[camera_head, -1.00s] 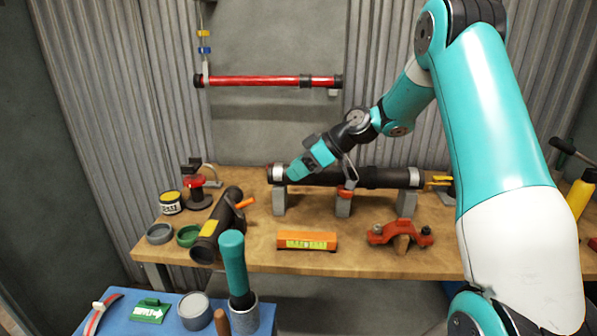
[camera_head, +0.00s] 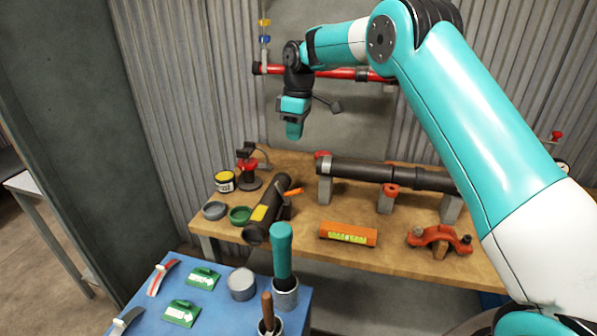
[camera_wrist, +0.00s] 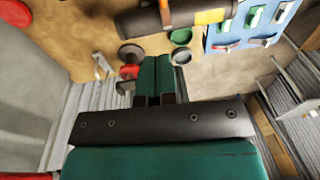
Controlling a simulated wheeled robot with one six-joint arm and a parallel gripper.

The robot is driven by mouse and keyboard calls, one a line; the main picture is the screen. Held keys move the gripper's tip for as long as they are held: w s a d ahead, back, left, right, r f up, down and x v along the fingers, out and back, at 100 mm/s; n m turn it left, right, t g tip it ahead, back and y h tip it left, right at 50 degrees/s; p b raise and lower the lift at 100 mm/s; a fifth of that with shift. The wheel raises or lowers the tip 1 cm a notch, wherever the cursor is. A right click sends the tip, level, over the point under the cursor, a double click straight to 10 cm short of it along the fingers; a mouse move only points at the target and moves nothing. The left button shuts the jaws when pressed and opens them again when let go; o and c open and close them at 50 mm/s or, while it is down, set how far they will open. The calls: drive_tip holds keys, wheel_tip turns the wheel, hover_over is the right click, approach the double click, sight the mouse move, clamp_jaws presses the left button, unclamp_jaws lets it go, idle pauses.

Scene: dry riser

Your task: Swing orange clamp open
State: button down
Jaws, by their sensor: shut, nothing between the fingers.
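An orange-red clamp (camera_head: 440,238) lies at the right front of the wooden bench, arched over a small wooden block. A dark pipe fitting (camera_head: 268,212) with a yellow band lies at the bench's left, and an orange lever (camera_head: 292,191) sticks out from its side. The fitting also shows at the top of the wrist view (camera_wrist: 185,20). My gripper (camera_head: 294,132) hangs pointing down, above and behind the fitting, clear of the bench. Its teal fingers are together and empty, as the wrist view shows (camera_wrist: 156,75).
A dark pipe (camera_head: 400,173) rests on grey supports across the bench. An orange level (camera_head: 348,234) lies in front. A red pipe (camera_head: 338,73) is fixed to the wall behind my gripper. A blue table (camera_head: 215,312) with tools stands at the front left.

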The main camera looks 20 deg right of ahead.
drive_tip(key=f+p, duration=0.1)
drive_tip(key=f, duration=0.3)
drive_tip(key=s+f+p, duration=0.1)
drive_tip(key=f+p, duration=0.1)
drive_tip(key=f, duration=0.2)
drive_tip(key=f+p, duration=0.2)
drive_tip(key=f, duration=0.2)
drive_tip(key=shift+s+f, duration=0.15)
drive_tip(key=shift+s, duration=0.15)
drive_tip(key=shift+s+d+f, duration=0.1)
drive_tip(key=shift+f, duration=0.35)
drive_tip(key=shift+f, duration=0.1)
drive_tip(key=shift+s+d+f+t+y+b, duration=0.35)
drive_tip(key=shift+d+y+b, duration=0.15)
drive_tip(key=shift+b, duration=0.65)
drive_tip(key=shift+s+d+f+b, duration=0.15)
drive_tip(key=shift+s+d+b, duration=0.05)
drive_tip(key=shift+b, duration=0.4)
